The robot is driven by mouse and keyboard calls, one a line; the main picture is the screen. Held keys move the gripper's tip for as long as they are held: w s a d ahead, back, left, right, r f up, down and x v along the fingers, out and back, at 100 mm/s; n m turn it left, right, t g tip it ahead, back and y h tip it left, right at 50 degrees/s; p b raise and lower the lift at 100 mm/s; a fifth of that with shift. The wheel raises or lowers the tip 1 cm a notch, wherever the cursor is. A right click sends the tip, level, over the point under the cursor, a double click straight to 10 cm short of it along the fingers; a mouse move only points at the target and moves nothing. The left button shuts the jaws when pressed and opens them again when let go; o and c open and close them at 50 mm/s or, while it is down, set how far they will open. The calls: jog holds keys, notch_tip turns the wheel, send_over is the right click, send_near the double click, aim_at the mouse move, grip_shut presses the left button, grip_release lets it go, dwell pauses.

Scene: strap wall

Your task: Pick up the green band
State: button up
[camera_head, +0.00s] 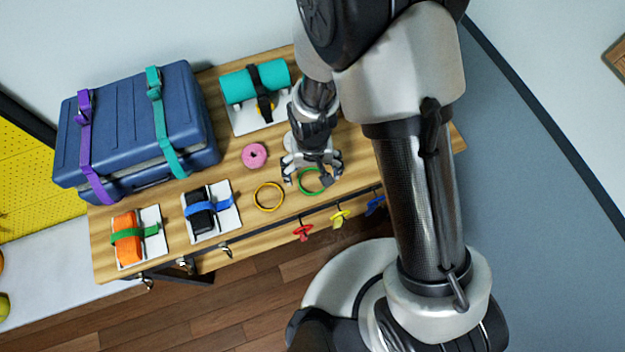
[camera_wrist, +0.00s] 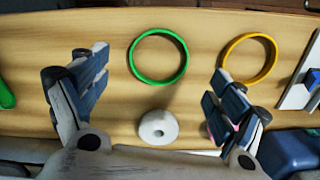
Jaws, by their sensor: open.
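The green band (camera_head: 300,184) is a thin ring lying flat on the wooden table, near its front edge. In the wrist view the green band (camera_wrist: 132,62) shows whole, ahead of and between my open fingers. My gripper (camera_head: 310,177) is above the table at the band, and in the head view it hides part of the ring. I cannot tell the exact height above the band.
A yellow ring (camera_head: 268,209) lies beside the green band. A pink roll (camera_head: 254,144) and a white roll (camera_wrist: 158,138) are close by. A strapped blue case (camera_head: 130,125), trays with strapped items and a teal roll (camera_head: 240,85) stand around. Colored tags hang from the front edge.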

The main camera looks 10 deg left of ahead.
aim_at(312, 182)
notch_tip(312, 182, down, 4)
jog(key=shift+r+b, duration=0.1)
jog(key=shift+b, duration=0.35)
jog(key=shift+c, duration=0.6)
jog(key=c, duration=0.6)
